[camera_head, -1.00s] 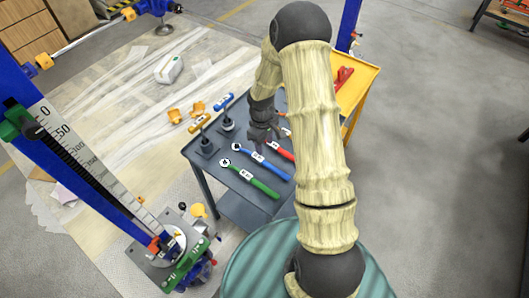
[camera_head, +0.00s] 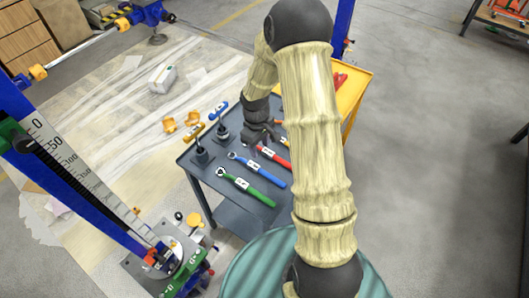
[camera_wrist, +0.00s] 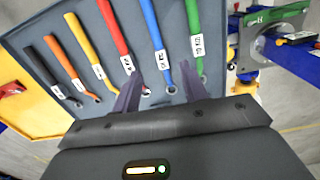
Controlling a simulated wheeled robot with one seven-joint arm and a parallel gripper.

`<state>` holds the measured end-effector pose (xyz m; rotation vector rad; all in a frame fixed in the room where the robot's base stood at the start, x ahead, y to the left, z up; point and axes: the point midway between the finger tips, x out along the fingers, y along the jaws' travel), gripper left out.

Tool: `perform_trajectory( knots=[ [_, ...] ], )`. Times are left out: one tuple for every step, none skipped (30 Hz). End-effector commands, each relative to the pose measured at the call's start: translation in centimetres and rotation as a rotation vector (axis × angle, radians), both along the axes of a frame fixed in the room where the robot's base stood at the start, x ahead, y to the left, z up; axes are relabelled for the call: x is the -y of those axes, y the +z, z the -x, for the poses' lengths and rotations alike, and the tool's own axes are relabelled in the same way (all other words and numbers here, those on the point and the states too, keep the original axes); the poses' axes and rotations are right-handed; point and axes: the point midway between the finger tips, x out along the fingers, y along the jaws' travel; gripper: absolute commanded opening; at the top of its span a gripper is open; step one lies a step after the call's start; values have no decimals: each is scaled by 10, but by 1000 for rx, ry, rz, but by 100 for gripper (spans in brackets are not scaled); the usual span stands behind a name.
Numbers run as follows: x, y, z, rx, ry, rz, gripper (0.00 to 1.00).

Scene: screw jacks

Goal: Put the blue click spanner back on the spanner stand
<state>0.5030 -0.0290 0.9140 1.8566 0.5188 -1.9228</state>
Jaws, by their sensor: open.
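The blue spanner (camera_head: 262,171) lies on the grey table top between the red spanner (camera_head: 273,158) and the green spanner (camera_head: 247,186). In the wrist view the blue spanner (camera_wrist: 152,30) has a white label, and its ring head lies between my two fingertips in the picture. My gripper (camera_head: 252,147) is over the table, open and empty; its spread fingers also show in the wrist view (camera_wrist: 161,72). I cannot tell how high the fingertips are above the spanner. Two dark upright posts (camera_head: 201,156) stand at the table's left edge; I cannot tell whether one is the spanner stand.
Yellow (camera_wrist: 82,37) and orange (camera_wrist: 61,55) spanners lie farther along the table. A yellow cart (camera_head: 352,88) adjoins its far side. A blue jack column with a scale (camera_head: 62,160) stands at left. A blue-handled piece (camera_head: 218,110) shows near the posts.

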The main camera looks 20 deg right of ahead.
Motion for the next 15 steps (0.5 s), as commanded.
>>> perform_trajectory(
  knots=[
    [-2, 17, 7, 21, -27, 4, 43],
    [-4, 25, 12, 31, -48, 4, 43],
    [-5, 37, 19, 46, -77, 6, 43],
    [-7, 46, 25, 56, -102, 5, 43],
    [-8, 55, 31, 68, -126, 4, 43],
    [-10, 66, 40, 84, -159, 2, 43],
    [-11, 74, 46, 97, -183, 1, 43],
    [-12, 82, 53, 108, -209, -3, 43],
    [-14, 91, 62, 125, -243, -7, 43],
    [-15, 98, 70, 136, -268, -12, 43],
    [-16, 105, 77, 148, -294, -16, 43],
    [-18, 113, 87, 166, -329, -24, 43],
    [-19, 119, 95, 177, -354, -30, 43],
    [-20, 124, 103, 187, -380, -36, 43],
    [-22, 131, 113, 202, -416, -45, 43]
  ],
)
